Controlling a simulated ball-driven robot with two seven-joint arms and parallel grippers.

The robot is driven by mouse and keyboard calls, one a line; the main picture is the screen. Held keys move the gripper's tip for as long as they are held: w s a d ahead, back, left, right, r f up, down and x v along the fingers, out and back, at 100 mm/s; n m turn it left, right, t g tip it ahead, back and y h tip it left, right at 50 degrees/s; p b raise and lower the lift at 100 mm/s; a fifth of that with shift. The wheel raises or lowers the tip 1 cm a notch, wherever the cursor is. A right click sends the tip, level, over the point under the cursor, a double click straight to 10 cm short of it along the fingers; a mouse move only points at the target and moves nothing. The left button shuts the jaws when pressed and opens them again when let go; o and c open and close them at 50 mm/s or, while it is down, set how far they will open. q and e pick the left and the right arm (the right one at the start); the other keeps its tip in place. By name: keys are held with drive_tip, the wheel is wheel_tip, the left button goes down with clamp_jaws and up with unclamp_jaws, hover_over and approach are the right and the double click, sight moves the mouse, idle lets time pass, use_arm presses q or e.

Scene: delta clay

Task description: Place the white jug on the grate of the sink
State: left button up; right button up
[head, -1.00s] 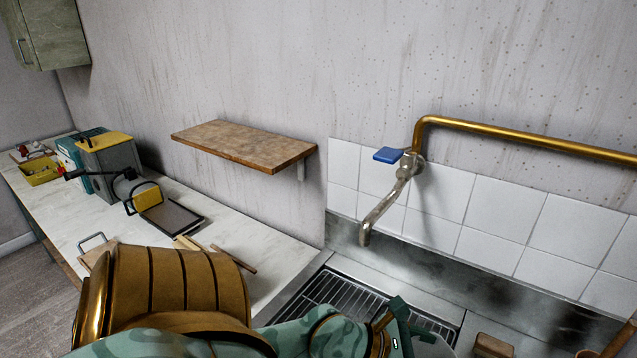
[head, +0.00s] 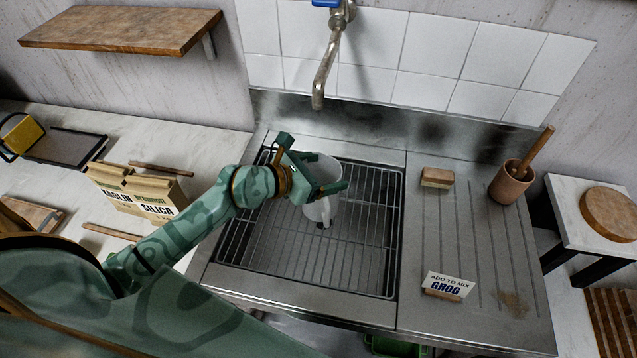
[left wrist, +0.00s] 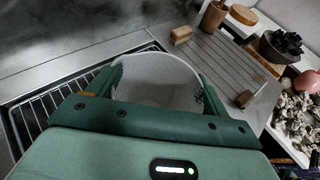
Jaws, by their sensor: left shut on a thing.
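The white jug (head: 323,208) is upright over the grate (head: 265,262) of the steel sink, in the back middle part of the grate. My left gripper (head: 315,176) is shut on the jug, with a finger on each side of its body. In the left wrist view the jug's rim (left wrist: 158,72) shows between the two fingers (left wrist: 158,90). I cannot tell whether the jug's base touches the grate. My right gripper is not in view.
The tap (head: 325,72) hangs behind the jug. The drainboard at right holds a brush (head: 437,178), a terracotta mortar with pestle (head: 508,184) and a GROG card (head: 447,284). Paper bags (head: 150,198) stand on the left counter. The grate's front is clear.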

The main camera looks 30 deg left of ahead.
sight(327, 180)
use_arm(q)
drive_tip(key=shift+w+a+f+b, duration=0.2)
drive_tip(key=shift+w+f, duration=0.1)
drive_tip(key=shift+f, duration=0.2)
drive_tip(key=shift+w+a+f+b, duration=0.2)
drive_tip(key=shift+w+f, duration=0.1)
drive_tip(key=shift+f, duration=0.2)
drive_tip(key=f, duration=0.1)
drive_tip(key=f+b, duration=0.2)
drive_tip(key=shift+w+a+f, duration=0.2)
drive_tip(key=shift+w+a, duration=0.15)
drive_tip(key=shift+a, duration=0.05)
drive_tip(key=shift+f, duration=0.35)
drive_tip(key=shift+d+r, duration=0.1)
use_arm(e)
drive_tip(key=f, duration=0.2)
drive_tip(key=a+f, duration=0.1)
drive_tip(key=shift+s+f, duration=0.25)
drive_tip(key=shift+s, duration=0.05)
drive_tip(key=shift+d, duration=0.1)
